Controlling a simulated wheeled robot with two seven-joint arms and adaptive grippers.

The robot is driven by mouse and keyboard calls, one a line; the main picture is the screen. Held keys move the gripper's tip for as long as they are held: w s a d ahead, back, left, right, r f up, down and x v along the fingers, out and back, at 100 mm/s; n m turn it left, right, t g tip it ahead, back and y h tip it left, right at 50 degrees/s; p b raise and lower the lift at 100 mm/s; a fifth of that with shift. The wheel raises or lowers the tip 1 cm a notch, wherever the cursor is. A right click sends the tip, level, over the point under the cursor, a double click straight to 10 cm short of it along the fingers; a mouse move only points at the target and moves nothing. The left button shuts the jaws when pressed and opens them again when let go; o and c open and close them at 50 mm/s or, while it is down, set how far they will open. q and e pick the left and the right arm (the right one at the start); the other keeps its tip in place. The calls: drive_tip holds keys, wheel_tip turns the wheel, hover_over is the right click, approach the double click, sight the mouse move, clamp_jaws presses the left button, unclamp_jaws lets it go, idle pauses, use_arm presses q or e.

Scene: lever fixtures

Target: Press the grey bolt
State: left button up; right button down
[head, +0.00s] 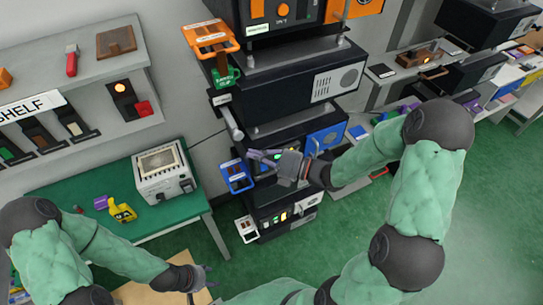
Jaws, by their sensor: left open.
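A grey cylindrical bar (231,122) sticks out at the left side of the black rack, under a small white label; it is the part that looks most like the grey bolt, though I cannot read the label. My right gripper (262,157) is in front of the rack, below and to the right of this bar and apart from it in the picture. Its fingers point left, and their gap is unclear. My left gripper (202,281) is open and empty at the bottom, over a tan surface (178,262).
The black rack (290,85) carries an orange frame (210,37), a green piece (225,77) and a blue frame (237,176) close to my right gripper. A green table (125,182) with a toaster-like box (163,172) stands left. Green floor is free at right.

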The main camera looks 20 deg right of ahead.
sight(243, 138)
drive_tip(key=shift+w+a+p, duration=0.2)
drive_tip(key=shift+w+p, duration=0.15)
drive_tip(key=shift+w, duration=0.8)
drive_tip(key=shift+w+a+p, duration=0.2)
drive_tip(key=shift+w+p, duration=0.1)
drive_tip(key=shift+w, duration=0.85)
drive_tip(key=w+b, duration=0.3)
drive_tip(key=w, duration=0.1)
drive_tip(key=shift+w+f, duration=0.1)
drive_tip(key=shift+f, duration=0.05)
drive_tip(key=shift+w, duration=0.2)
drive_tip(key=shift+r, duration=0.2)
